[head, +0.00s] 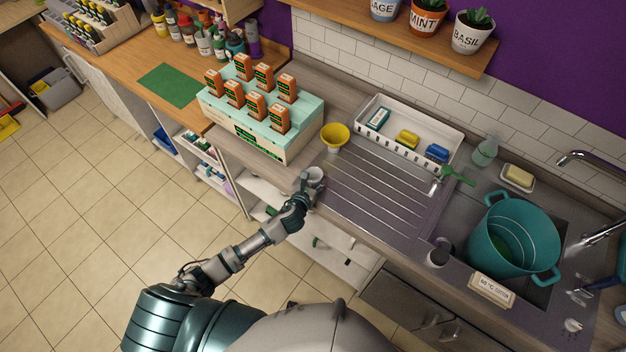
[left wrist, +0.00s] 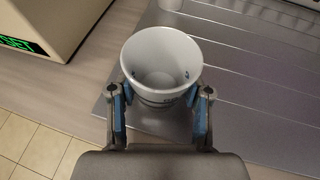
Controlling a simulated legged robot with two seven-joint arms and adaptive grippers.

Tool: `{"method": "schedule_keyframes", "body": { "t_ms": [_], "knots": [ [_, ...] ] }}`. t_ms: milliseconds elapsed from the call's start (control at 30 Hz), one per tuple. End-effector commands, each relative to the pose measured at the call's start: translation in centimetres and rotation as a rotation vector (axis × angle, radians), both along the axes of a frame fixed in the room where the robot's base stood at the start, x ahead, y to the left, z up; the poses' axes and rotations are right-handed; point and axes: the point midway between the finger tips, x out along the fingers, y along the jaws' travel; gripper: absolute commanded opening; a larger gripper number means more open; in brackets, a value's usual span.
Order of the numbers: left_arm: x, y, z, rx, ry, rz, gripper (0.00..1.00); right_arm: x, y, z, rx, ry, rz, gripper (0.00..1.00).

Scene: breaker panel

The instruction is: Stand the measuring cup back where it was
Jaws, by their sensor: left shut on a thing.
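The measuring cup (head: 315,175) is a small white cup near the front left corner of the metal drainboard. My left gripper (head: 306,188) is shut on it. In the left wrist view the cup (left wrist: 162,62) is upright and looks empty, with the two fingers of the left gripper (left wrist: 160,105) on either side of it. It is over the edge between the worktop and the drainboard; whether its base touches the surface is hidden. My right gripper does not show.
A yellow funnel (head: 335,136) stands close behind the cup. A mint-coloured box (head: 252,128) with several orange breakers is to the left. The ribbed drainboard (head: 375,190) is clear to the right. A teal pot (head: 512,238) sits in the sink.

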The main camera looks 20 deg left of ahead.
Motion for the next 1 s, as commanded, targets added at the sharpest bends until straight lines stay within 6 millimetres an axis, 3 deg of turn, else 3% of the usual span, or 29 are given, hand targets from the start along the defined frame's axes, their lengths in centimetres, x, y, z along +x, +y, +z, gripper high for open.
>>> {"method": "schedule_keyframes", "body": {
  "t_ms": [67, 100, 200, 567, 800, 1000],
  "knots": [
    [0.0, 0.2, -0.2, -0.001, 0.0, 0.0, 0.13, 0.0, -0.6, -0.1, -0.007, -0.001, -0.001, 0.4],
    [0.0, 0.3, -0.3, -0.001, 0.0, 0.0, 0.51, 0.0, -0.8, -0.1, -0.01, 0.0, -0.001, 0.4],
    [0.0, 0.3, -0.3, -0.002, 0.0, 0.001, 0.74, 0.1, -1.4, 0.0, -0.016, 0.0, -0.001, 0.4],
    [0.0, 0.3, 0.1, -0.002, -0.001, 0.001, 0.74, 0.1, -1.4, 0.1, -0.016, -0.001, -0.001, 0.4],
    [-3.9, 0.6, 1.6, 0.001, 0.0, -0.001, 0.74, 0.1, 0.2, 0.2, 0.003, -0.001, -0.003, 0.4],
    [-8.0, 1.0, 3.3, -0.001, 0.001, -0.001, 0.74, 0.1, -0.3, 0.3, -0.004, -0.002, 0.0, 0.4]
  ]
}}
